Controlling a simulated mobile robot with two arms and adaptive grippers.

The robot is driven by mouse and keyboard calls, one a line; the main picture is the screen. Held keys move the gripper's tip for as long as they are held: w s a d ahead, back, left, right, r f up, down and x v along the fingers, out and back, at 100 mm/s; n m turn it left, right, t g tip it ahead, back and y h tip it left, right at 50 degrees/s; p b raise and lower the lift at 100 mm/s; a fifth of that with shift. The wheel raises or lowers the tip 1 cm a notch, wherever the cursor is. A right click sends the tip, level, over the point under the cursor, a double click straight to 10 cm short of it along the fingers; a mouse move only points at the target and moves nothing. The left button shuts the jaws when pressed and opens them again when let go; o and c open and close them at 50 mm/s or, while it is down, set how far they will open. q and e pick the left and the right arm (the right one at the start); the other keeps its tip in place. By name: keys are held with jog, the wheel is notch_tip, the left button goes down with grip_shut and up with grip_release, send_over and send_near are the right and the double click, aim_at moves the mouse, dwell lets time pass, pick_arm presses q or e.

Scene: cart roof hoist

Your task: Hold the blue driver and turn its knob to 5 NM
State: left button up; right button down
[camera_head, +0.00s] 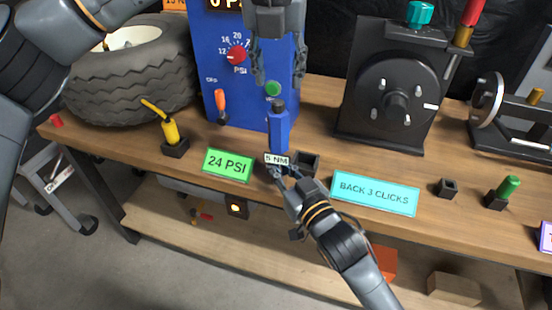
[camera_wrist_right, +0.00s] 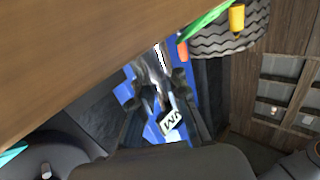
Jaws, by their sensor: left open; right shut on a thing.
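The blue driver (camera_head: 279,132) stands roughly upright above the bench's front edge, with its dark knob (camera_head: 279,104) at the top. A white "5 NM" label (camera_head: 276,159) is at its lower end. My right gripper (camera_head: 284,176) is shut on the driver near the label, reaching from the front. The driver also shows in the right wrist view (camera_wrist_right: 152,132), partly hidden by the fingers. My left gripper (camera_head: 273,70) is open and empty, pointing down above the knob and apart from it. The knob's setting is too small to read.
A blue PSI panel (camera_head: 213,65) stands close behind the driver. A dark square holder (camera_head: 307,163) is right of it. Green "24 PSI" (camera_head: 228,165) and cyan "BACK 3 CLICKS" (camera_head: 375,193) signs flank it. A tire (camera_head: 135,80) and a black dial unit (camera_head: 385,95) stand farther out.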

jog(key=shift+f, duration=0.1)
jog(key=c, duration=1.3)
grip_release()
jog(key=shift+o, duration=0.2)
jog(key=shift+s+d, duration=0.1)
jog(key=v, duration=1.1)
jog(key=shift+s+d, duration=0.2)
jog(key=shift+s, duration=0.15)
pick_arm(q)
jog(key=shift+f, duration=0.1)
pick_arm(e)
jog(key=shift+s, duration=0.1)
